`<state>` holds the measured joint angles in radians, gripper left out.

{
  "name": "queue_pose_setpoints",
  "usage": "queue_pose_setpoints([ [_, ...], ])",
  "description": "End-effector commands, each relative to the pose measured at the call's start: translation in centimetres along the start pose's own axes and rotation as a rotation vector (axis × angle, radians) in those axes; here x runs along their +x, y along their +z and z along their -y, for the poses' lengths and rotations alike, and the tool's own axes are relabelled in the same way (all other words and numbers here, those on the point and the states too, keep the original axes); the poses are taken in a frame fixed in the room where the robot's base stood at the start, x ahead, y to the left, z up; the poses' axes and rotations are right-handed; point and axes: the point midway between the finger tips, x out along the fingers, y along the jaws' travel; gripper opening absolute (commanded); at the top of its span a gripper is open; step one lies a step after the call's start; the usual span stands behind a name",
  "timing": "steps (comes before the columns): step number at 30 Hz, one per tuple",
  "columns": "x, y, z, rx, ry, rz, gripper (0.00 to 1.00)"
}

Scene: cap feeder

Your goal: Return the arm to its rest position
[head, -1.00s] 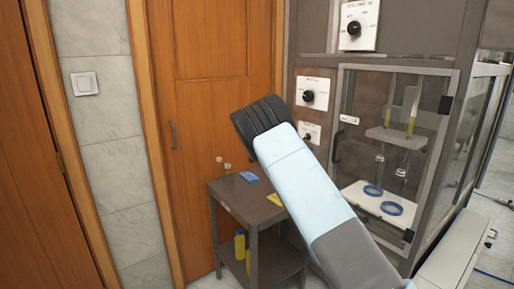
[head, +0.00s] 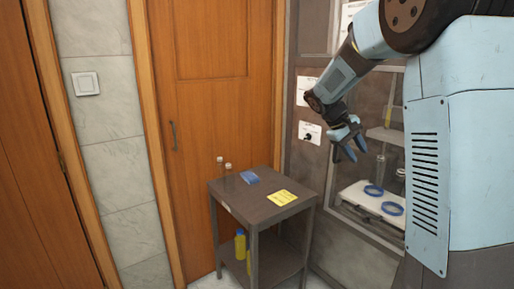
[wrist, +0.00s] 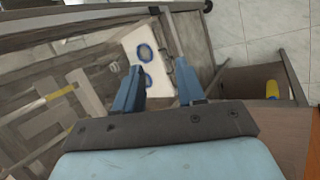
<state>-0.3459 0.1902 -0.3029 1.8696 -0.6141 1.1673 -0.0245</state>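My gripper (head: 352,147) hangs at the end of my folded arm, in front of the grey machine and to the right of the small table. It points down and to the right in the head view. Its two blue fingers stand apart with nothing between them. The wrist view shows the same open fingers (wrist: 158,92), with the machine's inside behind them.
A dark side table (head: 236,193) holds a blue item (head: 249,177), a yellow card (head: 282,198) and small clear vials (head: 224,165). Yellow bottles (head: 240,245) stand on its lower shelf. The grey machine (head: 310,165) holds two blue rings (head: 373,190) on a white shelf. A wooden door (head: 215,110) is behind.

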Motion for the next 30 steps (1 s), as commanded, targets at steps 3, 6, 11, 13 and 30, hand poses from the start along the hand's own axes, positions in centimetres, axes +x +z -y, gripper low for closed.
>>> queue_pose_setpoints([
  [3, -1.1, 3.2, 0.3, 0.046, -0.072, -0.051, 0.39],
  [6, -1.9, 5.7, 0.9, 0.083, -0.13, -0.094, 0.39],
  [11, -3.2, 9.6, 2.1, 0.141, -0.212, -0.161, 0.39],
  [13, -3.8, 11.3, 2.7, 0.166, -0.246, -0.191, 0.39],
  [30, -7.2, 23.6, 9.9, 0.372, -0.455, -0.432, 0.39],
])
